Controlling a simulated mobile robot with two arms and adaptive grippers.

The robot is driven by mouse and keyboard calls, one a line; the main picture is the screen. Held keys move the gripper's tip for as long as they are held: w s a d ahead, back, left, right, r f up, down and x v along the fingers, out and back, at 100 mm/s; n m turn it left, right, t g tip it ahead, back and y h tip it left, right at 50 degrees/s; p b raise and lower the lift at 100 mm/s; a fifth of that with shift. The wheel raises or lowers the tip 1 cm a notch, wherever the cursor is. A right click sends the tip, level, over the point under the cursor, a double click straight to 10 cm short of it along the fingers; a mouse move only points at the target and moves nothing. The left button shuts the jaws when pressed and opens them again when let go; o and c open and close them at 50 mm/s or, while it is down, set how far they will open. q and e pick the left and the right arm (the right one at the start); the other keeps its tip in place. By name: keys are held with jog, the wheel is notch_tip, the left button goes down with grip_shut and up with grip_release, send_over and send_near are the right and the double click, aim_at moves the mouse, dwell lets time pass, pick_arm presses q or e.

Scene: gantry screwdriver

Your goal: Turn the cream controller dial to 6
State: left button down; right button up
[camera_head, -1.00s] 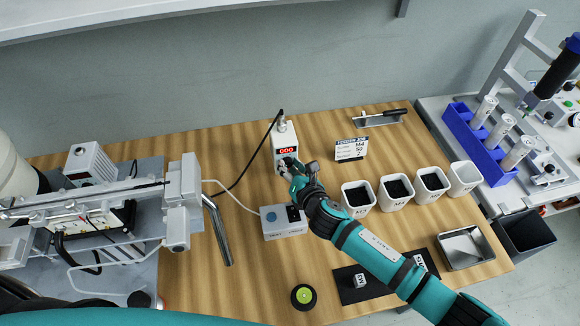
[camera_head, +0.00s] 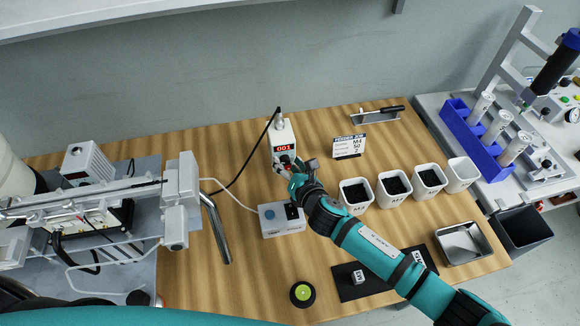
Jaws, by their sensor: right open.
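The cream controller (camera_head: 283,133) stands upright at the back middle of the wooden table. Its red display (camera_head: 284,149) reads 001. My right arm comes in from the lower right. My left gripper is not in view.
Several white bins of screws (camera_head: 357,208) stand to the right. A sign card (camera_head: 349,147) stands behind them. A black cable (camera_head: 250,152) runs left from the controller.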

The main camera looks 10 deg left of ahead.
jog(key=v, duration=1.2)
